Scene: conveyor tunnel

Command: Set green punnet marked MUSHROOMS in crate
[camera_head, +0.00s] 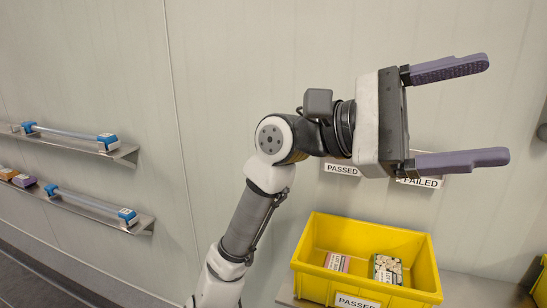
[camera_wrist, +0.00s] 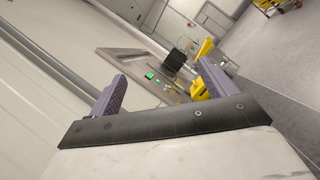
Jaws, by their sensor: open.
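A yellow crate (camera_head: 425,265) with a PASSED label on its front stands below my gripper in the head view. A green punnet (camera_head: 387,269) with pale, mushroom-like contents sits inside it, toward the right; its lettering is too small to read. A second pack (camera_head: 337,262), pinkish and pale, sits in the crate to its left, apart from it. My gripper (camera_head: 497,110) is raised above the crate, fingers spread and pointing right, with nothing between them. The wrist view also shows the empty gripper (camera_wrist: 163,71).
PASSED (camera_head: 342,169) and FAILED (camera_head: 420,182) signs are on the wall behind. Part of another yellow container (camera_head: 541,285) shows at the right edge. Wall shelves (camera_head: 75,144) with blue-ended items are at left. The wrist view shows a metal surface with green lights (camera_wrist: 151,76).

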